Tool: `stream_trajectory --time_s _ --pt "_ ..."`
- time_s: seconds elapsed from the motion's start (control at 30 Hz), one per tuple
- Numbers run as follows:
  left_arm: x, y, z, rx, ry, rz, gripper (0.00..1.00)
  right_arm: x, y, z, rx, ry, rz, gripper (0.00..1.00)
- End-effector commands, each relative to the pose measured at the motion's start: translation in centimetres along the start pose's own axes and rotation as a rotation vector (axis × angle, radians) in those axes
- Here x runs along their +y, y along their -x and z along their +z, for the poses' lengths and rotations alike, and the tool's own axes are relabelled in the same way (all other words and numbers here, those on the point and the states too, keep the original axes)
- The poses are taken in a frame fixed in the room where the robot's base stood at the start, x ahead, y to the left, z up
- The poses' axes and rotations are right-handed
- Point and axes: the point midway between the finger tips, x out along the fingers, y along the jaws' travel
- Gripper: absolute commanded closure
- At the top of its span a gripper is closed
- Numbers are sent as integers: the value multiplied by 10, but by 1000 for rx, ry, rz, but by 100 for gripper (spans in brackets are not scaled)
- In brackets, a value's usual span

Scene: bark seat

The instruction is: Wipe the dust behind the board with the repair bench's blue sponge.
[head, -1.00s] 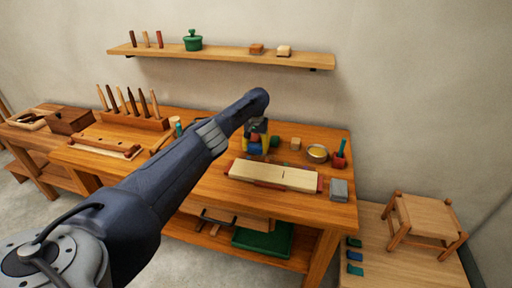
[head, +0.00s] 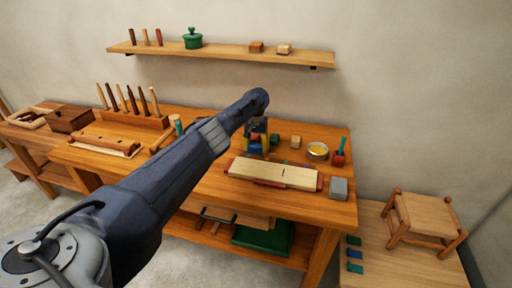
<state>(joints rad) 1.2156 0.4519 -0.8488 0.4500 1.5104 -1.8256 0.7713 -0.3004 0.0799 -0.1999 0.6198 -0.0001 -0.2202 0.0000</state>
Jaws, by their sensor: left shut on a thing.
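The pale board (head: 272,174) lies across the front of the repair bench (head: 205,187), with red pieces at its ends. I cannot tell whether the sponge touches the bench top. Dust behind the board is too small to make out clearly. My right gripper is out of view.
Behind the board are a green block (head: 275,140), a wooden cube (head: 296,142), a bowl with yellow contents (head: 317,152) and a red pot (head: 338,158). A grey block (head: 338,188) stands at the board's right end. A tool rack (head: 135,119) is at left.

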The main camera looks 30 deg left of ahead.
Motion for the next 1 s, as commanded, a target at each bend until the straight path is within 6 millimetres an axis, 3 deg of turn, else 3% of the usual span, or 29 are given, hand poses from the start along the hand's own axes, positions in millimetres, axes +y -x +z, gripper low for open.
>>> stream_trajectory --time_s 0.47,1.0 --pt "4 -3 0 0 -1 1 63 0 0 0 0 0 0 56" --pt "34 -2 0 0 -1 2 63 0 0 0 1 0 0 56"
